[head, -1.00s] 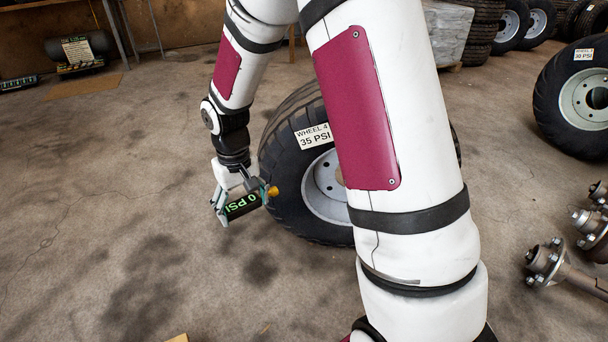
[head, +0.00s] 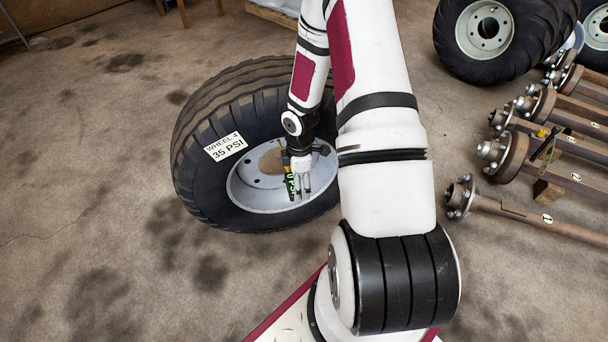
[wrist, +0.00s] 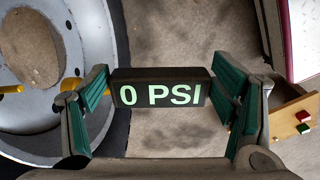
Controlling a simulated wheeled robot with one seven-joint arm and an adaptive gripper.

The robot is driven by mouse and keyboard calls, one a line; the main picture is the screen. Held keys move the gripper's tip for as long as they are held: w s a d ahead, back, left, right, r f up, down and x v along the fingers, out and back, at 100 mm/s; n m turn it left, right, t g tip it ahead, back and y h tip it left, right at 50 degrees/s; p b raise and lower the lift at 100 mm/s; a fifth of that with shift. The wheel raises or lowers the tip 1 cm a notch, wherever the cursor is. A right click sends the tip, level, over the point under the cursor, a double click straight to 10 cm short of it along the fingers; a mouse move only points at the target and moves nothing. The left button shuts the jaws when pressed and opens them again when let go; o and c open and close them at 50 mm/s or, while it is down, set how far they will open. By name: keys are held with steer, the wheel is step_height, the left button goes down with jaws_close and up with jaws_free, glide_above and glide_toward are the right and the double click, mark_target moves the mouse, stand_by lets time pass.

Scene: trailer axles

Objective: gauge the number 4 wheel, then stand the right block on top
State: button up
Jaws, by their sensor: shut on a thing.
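The number 4 wheel (head: 196,165) stands on the floor in the head view, with a label (head: 226,147) reading "WHEEL 4 35 PSI". My gripper (head: 298,187) is in front of its grey rim. It is shut on a black pressure gauge (wrist: 160,92), whose green digits read 0 PSI. In the wrist view the gauge lies level between the fingers, its yellow nozzle toward the rim (wrist: 60,65). A yellow stem (wrist: 11,89) at the rim lies in line with the nozzle, apart from it. A small red block (wrist: 303,116) and green block (wrist: 303,129) sit on a tan board at the right.
Several axles (head: 520,212) with hubs lie at the right of the head view. Another wheel (head: 485,30) stands behind them. The floor left of the number 4 wheel is clear. My arm covers part of the wheel's right side.

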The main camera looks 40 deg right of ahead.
steer(key=shift+s+d+f+n, duration=0.25)
steer(key=shift+s+n, duration=0.15)
steer(key=shift+s, duration=0.15)
steer(key=shift+p, duration=0.35)
steer(key=shift+w+d, duration=0.45)
steer(key=shift+w, duration=0.4)
steer(key=shift+w+d, duration=0.4)
steer(key=shift+w, duration=0.5)
steer(key=shift+w+d, duration=0.45)
steer(key=shift+w, duration=0.4)
steer(key=shift+w+d, duration=0.3)
steer(key=shift+w, duration=0.3)
steer(key=s+a+p, duration=0.1)
steer(key=s+a, duration=0.1)
steer(key=s, duration=0.3)
steer(key=shift+s+a+p, duration=0.25)
steer(key=shift+a+p, duration=0.05)
steer(key=shift+p, duration=0.1)
stand_by(0.5)
